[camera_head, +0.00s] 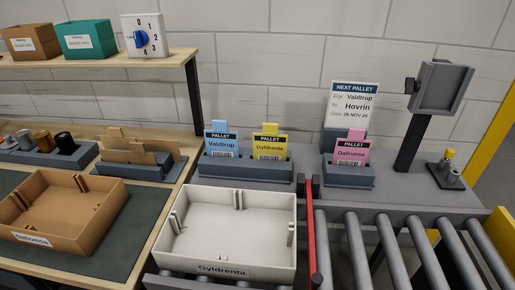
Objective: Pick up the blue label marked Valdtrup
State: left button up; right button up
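The blue label (221,145) marked Valdtrup stands upright in a dark grey holder (245,170) at the back of the work surface, left of centre. A yellow label (271,148) marked Gyldrenta stands in the same holder, just right of the blue one. A pink label (352,153) marked Dallomsa stands in a separate grey holder further right. Neither of my grippers shows in the head view.
A white tray (228,267) marked Gyldrenta lies in front of the label holder. A brown tray (45,238) is at left. A red bar (312,230) and rollers (390,255) are at right. A "Next pallet" sign (354,103) names Valdtrup. A shelf (110,65) overhangs the left.

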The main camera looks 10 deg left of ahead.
aim_at(220, 142)
jog(key=k+j+u, duration=0.1)
jog(key=j+u, duration=0.2)
jog(key=u, duration=0.15)
jog(key=j+u, duration=0.3)
jog(key=u, duration=0.15)
